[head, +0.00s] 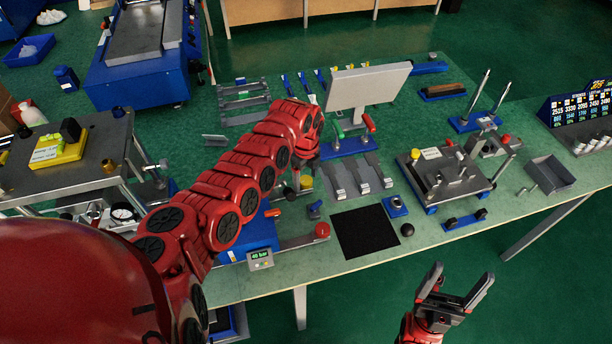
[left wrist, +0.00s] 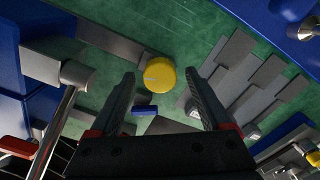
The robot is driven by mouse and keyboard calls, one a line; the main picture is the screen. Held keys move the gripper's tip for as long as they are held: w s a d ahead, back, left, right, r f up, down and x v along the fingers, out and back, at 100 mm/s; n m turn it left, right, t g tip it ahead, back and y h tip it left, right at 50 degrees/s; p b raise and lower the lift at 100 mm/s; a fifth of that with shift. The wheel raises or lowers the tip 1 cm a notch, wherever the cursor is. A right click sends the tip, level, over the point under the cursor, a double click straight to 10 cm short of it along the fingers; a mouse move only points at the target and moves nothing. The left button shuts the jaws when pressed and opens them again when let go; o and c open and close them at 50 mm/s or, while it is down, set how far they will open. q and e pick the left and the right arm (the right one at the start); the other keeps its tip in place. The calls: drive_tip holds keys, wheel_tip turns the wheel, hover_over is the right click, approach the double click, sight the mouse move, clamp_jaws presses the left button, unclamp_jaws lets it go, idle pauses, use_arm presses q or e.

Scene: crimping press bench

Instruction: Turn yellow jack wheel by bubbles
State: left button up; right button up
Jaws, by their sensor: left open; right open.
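The yellow jack wheel (left wrist: 160,73) is a round yellow knob with a pale mark on its face, seen in the left wrist view. My left gripper (left wrist: 159,80) is open, with one dark finger to each side of the wheel in that picture. I see no finger touching the wheel, but I cannot tell the depth between them. My right gripper (head: 462,274) is open and empty, in front of the bench edge. I cannot make out any level bubbles.
Near the left hand stand a white panel (head: 367,86) on a blue base, metal ramps (head: 357,178) and a red-knobbed lever (head: 322,230). A black mat (head: 365,231) and a grey plate fixture (head: 449,178) lie to the right.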

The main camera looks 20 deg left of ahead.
use_arm(q)
drive_tip(key=shift+f, duration=0.1)
clamp_jaws()
idle(0.4)
drive_tip(key=shift+n, duration=0.5)
